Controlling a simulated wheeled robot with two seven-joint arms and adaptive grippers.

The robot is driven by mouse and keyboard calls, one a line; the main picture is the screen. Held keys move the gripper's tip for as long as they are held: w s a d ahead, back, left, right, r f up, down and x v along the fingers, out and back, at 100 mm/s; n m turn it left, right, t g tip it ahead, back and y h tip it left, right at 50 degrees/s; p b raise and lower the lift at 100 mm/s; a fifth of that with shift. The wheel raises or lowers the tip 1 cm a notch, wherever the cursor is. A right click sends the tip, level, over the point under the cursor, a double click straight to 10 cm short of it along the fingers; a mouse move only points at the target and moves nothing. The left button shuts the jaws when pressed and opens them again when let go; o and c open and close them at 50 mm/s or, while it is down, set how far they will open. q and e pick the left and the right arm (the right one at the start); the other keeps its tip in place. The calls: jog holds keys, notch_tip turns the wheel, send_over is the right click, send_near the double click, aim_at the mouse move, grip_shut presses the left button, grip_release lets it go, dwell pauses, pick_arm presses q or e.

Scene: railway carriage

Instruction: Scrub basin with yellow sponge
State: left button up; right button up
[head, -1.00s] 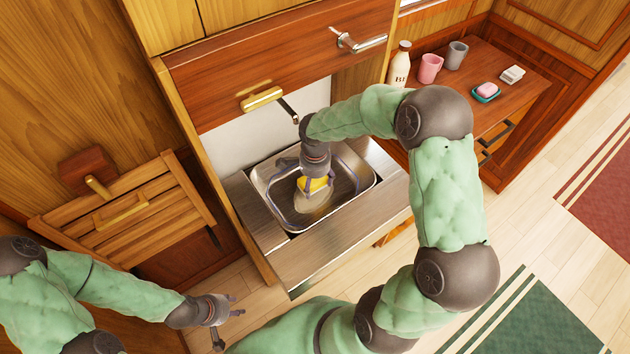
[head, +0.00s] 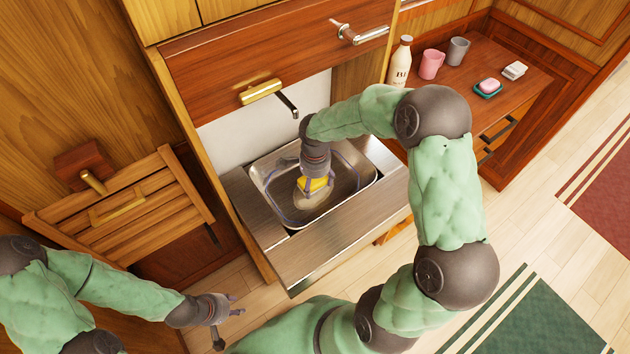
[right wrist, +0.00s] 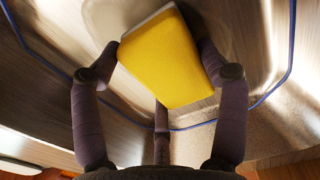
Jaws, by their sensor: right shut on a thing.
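The metal basin (head: 365,183) is set into a steel counter. A brownish patch (head: 313,201) shows on its floor below the sponge. My right gripper (head: 316,186) reaches down into the basin, shut on the yellow sponge (head: 319,183). In the right wrist view the sponge (right wrist: 165,62) sits between the fingers of the right gripper (right wrist: 160,50), with a pale layer along its far edge. Whether the sponge touches the basin floor is hard to tell. My left gripper (head: 236,305) is empty with fingers apart, low and left of the counter.
A tap (head: 287,103) overhangs the basin's back edge. On the wooden side cabinet at right stand a white bottle (head: 400,65), a pink cup (head: 431,64), a grey cup (head: 458,50), and a soap dish (head: 488,89). A slatted wooden panel (head: 125,208) is at left.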

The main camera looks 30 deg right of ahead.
jog(key=shift+f+b, duration=0.3)
jog(key=shift+f, duration=0.1)
